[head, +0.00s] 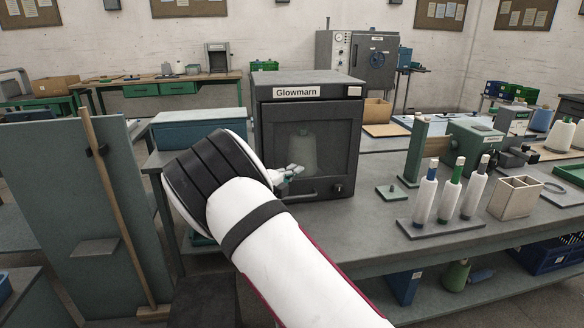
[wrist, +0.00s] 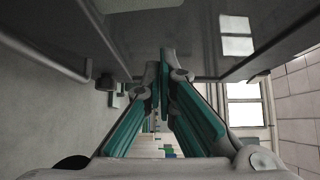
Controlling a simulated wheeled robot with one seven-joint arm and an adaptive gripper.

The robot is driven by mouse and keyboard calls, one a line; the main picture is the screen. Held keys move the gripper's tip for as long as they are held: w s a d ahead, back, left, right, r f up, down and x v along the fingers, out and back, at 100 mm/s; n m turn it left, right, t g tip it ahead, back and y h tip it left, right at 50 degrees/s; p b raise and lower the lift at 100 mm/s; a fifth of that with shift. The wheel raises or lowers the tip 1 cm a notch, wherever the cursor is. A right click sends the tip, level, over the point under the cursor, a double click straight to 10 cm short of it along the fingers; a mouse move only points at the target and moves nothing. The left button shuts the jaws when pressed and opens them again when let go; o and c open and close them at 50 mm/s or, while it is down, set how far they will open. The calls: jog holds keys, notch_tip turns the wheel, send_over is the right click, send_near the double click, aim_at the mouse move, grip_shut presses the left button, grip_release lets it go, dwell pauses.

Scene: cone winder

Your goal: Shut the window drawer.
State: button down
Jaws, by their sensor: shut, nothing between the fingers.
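The window drawer (head: 336,150) is the front of a dark box labelled Glowmarn. A pale cone shows dimly behind its glass. I cannot tell from these views whether the drawer front stands out from the box. A bar handle (head: 303,195) runs low on the front, partly hidden by my arm. My gripper (head: 292,172) is in front of the lower left part of the window, and I cannot tell whether it touches. In the wrist view my gripper (wrist: 162,78) has its teal fingers together and empty, beside a dark glossy surface (wrist: 200,35).
The box stands on a grey bench (head: 380,235). A blue case (head: 197,127) is behind on the left. A green-grey panel (head: 60,200) stands left.

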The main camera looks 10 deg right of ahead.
jog(key=s+d+v, duration=0.1)
jog(key=v, duration=0.9)
jog(key=s+d+r+m+g+y+p, duration=0.1)
jog(key=s+d+r+m+g, duration=0.35)
jog(key=s+m, duration=0.3)
jog(key=s+d+r+m+g+y+p, duration=0.1)
jog(key=s+d+r+m+g+y, duration=0.15)
jog(key=s+d+m, duration=0.45)
jog(key=s+d+r+m+g+p, duration=0.2)
jog(key=s+d+r+m+g, duration=0.25)
jog(key=s+m, duration=0.4)
jog(key=s+a+r+m+t+y+p, duration=0.1)
jog(key=s+a+r+m+y, duration=0.1)
jog(key=s+m, duration=0.5)
jog(key=s+a+r+m+t+y+p, duration=0.1)
jog(key=s+a+r+m+y, duration=0.1)
jog(key=s+m, duration=0.5)
jog(key=s+a+r+m+t+y+p, duration=0.1)
jog(key=s+a+r+m+y, duration=0.1)
jog(key=s+m+y, duration=0.3)
jog(key=s+r+m, duration=0.1)
jog(key=s+m, duration=0.2)
jog(key=s, duration=0.4)
jog(key=shift+s+r, duration=0.25)
